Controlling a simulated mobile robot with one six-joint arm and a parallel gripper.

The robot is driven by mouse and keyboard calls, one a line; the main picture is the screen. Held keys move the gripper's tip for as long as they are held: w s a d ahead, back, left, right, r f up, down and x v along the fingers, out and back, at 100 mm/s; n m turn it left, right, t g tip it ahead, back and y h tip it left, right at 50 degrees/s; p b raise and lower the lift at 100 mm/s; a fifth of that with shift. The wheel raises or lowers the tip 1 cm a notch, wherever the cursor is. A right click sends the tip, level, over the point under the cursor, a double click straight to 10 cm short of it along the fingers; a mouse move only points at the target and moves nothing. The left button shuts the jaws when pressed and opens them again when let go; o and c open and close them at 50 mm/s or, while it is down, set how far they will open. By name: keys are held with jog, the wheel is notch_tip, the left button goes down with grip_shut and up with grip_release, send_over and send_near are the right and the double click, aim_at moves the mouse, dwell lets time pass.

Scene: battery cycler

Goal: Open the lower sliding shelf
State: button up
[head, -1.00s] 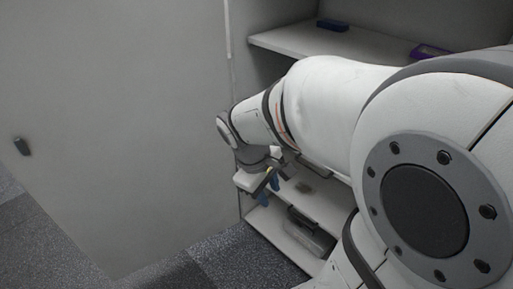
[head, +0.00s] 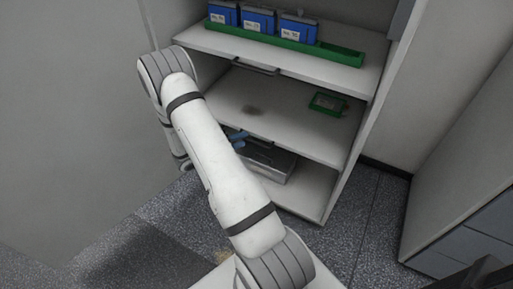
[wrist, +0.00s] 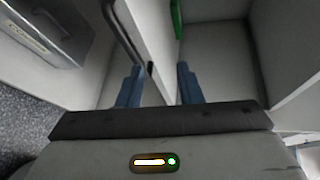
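The lower sliding shelf (head: 285,122) is a white board in the cabinet, below the upper shelf. Its dark bar handle (wrist: 122,30) shows in the wrist view, running along the board's front edge. In the head view my arm partly hides the handle. My gripper (wrist: 158,82) has two blue fingers spread apart, with the board's edge and the handle's near end in line with the gap between them. I cannot tell whether the fingers touch the handle. In the head view the blue fingers (head: 237,138) show beside my arm, just under the shelf's front edge.
The upper shelf (head: 350,77) carries several blue batteries (head: 258,20) in a green tray and has its own handle (head: 255,67). A green frame (head: 328,103) lies on the lower shelf. A grey case (head: 283,165) sits beneath. Floor is clear right of the cabinet.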

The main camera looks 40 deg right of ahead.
aim_at(251, 141)
jog(key=f, duration=0.1)
jog(key=f+n, duration=0.2)
jog(key=f, duration=0.1)
jog(key=shift+w+d+t+b, duration=0.2)
jog(key=shift+w+t+b, duration=0.1)
jog(key=shift+t+b, duration=0.1)
jog(key=b+x, duration=0.2)
jog(key=x, duration=0.5)
jog(key=shift+d, duration=0.45)
jog(key=shift+w, duration=0.1)
jog(key=c, duration=0.6)
jog(key=shift+a+f, duration=0.1)
grip_shut()
